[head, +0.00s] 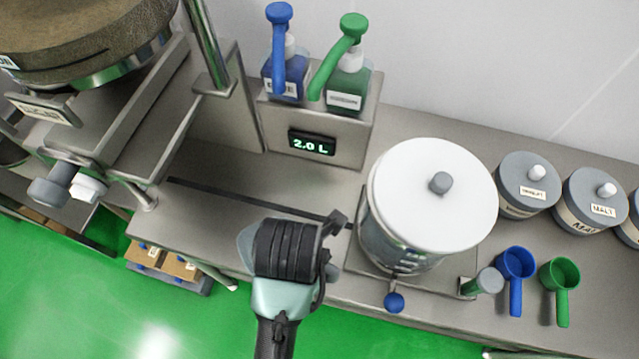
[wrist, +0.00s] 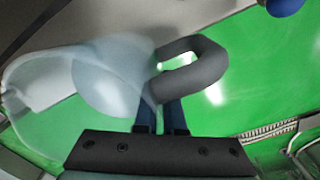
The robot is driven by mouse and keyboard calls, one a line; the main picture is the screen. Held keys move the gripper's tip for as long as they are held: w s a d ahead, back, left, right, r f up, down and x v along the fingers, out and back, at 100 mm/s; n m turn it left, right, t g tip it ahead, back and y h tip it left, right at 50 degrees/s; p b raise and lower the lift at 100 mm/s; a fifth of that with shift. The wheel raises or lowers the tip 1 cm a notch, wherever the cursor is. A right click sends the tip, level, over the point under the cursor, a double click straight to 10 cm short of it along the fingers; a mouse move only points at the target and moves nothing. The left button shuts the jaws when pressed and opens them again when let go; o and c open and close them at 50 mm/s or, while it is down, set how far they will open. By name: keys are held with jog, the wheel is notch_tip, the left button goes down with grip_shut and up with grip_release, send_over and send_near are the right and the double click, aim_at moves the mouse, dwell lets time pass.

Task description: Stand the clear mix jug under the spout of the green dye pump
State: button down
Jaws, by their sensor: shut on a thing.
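The clear mix jug (wrist: 80,80) is a translucent pale vessel with a dark grey loop handle (wrist: 205,68). My gripper (wrist: 161,115) is shut on the jug by its handle; its blue fingers show in the wrist view. In the head view, my black and mint wrist hides most of the jug over the front of the bench. The green dye pump (head: 347,62) stands on the steel dispenser box at the back, its spout (head: 318,88) pointing to the front left. The jug is in front of the spout and apart from it.
A blue pump (head: 281,60) stands left of the green one. The dispenser box (head: 360,140) shows "2.0 L". A large white-lidded pot (head: 430,190) stands to the right, a steel machine (head: 150,130) to the left. Bare bench (head: 235,180) lies below the box. Blue and green scoops (head: 560,275) lie far right.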

jog(key=w, duration=0.1)
jog(key=w+d, duration=0.1)
jog(key=w, duration=0.2)
jog(key=shift+d, duration=0.4)
jog(key=shift+w, duration=0.35)
jog(key=w+d+b, duration=0.3)
jog(key=w+d, duration=0.1)
jog(key=w, duration=0.9)
jog(key=f+p, duration=0.1)
jog(key=f, duration=0.5)
jog(key=shift+s+f, duration=0.15)
jog(key=shift+s, duration=0.05)
jog(key=shift+w+d+f, duration=0.1)
jog(key=shift+w+f, duration=0.15)
